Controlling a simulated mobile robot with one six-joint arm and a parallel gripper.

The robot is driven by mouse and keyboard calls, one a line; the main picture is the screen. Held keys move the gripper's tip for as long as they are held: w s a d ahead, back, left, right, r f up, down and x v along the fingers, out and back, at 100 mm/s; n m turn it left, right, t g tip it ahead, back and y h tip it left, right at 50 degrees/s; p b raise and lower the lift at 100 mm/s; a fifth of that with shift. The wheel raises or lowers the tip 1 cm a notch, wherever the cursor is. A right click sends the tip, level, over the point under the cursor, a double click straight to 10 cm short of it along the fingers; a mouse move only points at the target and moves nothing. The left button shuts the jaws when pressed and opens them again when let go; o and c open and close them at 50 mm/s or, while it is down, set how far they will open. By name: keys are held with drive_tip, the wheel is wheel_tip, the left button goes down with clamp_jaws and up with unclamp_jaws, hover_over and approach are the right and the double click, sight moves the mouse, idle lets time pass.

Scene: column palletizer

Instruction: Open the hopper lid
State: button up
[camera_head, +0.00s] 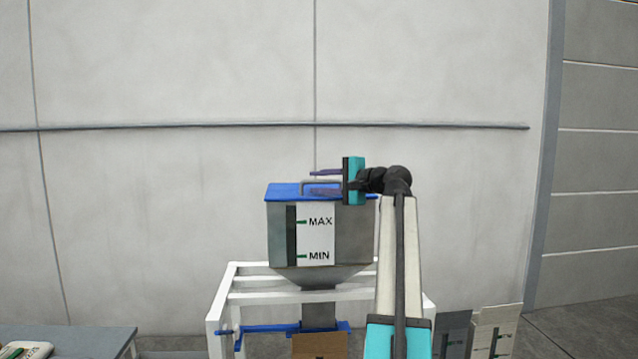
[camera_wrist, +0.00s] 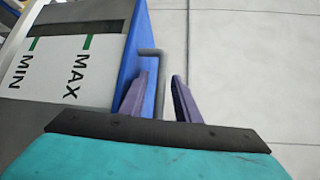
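The hopper (camera_head: 350,235) is a grey bin with a white MAX/MIN label, and it also shows at the left of the wrist view (camera_wrist: 112,12). Its flat blue lid (camera_head: 283,190) lies closed on top; in the wrist view the lid (camera_wrist: 130,62) is a blue strip. A grey bar handle (camera_head: 304,186) stands up from the lid. My gripper (camera_head: 312,182) reaches in from the right, its purple fingers one above and one below the handle. In the wrist view the handle (camera_wrist: 160,62) lies between the spread fingers, with a gap to the right finger; contact with the left finger is unclear.
A grey table (camera_head: 95,341) is at lower left, and panels (camera_head: 494,332) stand at lower right. The wall behind is bare except for a rail.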

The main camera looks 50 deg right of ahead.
drive_tip(key=shift+c, duration=0.4)
clamp_jaws()
drive_tip(key=shift+a+f, duration=0.1)
